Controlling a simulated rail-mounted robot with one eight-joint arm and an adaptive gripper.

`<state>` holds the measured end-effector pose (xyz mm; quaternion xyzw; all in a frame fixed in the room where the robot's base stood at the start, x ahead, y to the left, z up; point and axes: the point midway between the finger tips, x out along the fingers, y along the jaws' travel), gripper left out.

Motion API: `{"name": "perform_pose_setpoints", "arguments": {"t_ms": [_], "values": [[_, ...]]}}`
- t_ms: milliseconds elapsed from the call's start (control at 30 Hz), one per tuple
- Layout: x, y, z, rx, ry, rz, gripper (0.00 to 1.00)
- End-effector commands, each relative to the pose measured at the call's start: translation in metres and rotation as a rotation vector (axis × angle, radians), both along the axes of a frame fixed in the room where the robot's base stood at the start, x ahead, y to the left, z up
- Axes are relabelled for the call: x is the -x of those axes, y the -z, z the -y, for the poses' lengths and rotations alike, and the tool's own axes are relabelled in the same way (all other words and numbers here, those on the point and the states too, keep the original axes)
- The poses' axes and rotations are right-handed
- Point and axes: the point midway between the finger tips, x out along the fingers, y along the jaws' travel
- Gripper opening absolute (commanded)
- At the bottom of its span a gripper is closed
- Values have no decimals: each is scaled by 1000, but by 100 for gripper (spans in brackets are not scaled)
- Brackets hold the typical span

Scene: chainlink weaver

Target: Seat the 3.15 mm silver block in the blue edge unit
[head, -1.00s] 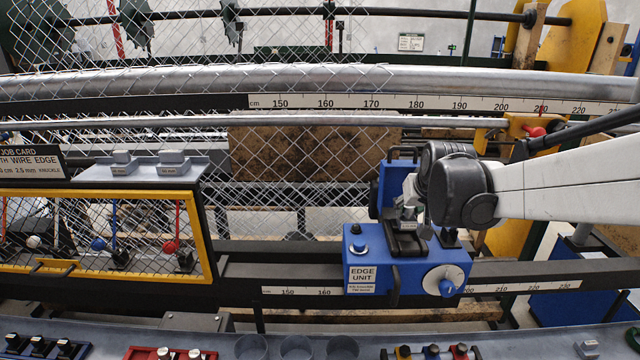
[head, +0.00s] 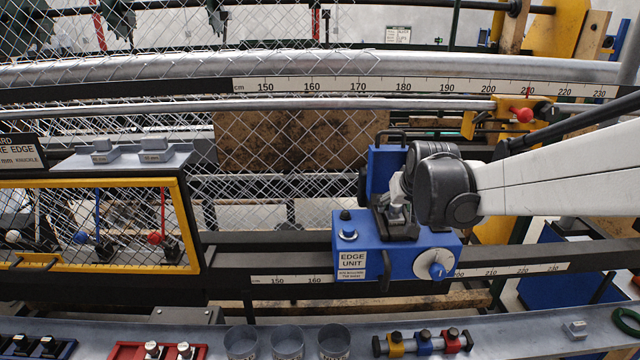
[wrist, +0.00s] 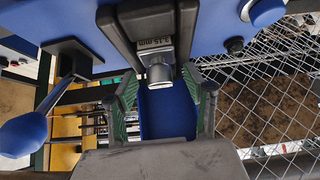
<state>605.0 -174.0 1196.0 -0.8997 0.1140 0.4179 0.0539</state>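The blue edge unit (head: 400,262) sits on the lower rail, with its dial and label facing me. In the wrist view the silver block (wrist: 154,51), marked 3.15 mm, sits between two black side pieces of the unit. Its round knob (wrist: 159,76) points towards my gripper. My gripper (wrist: 164,92) is at the unit, its green-padded fingers apart on either side of the knob, with gaps showing. In the head view my gripper (head: 398,208) is over the unit's black holder and hides the block. I cannot tell how deep the block sits.
Chain-link mesh (head: 300,140) hangs left of and behind the unit. A blue-knobbed lever (wrist: 24,134) shows left in the wrist view. Two grey blocks stand on a shelf (head: 185,156). Cups (head: 287,342) and a coloured rack (head: 424,343) line the front bench.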

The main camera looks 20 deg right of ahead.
Motion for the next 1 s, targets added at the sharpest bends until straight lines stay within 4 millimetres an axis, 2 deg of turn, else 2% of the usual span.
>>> {"name": "perform_pose_setpoints", "arguments": {"t_ms": [367,1000], "values": [[6,-7,-1,0,0,0,47],[61,-74,-15,-1,1,0,47]]}}
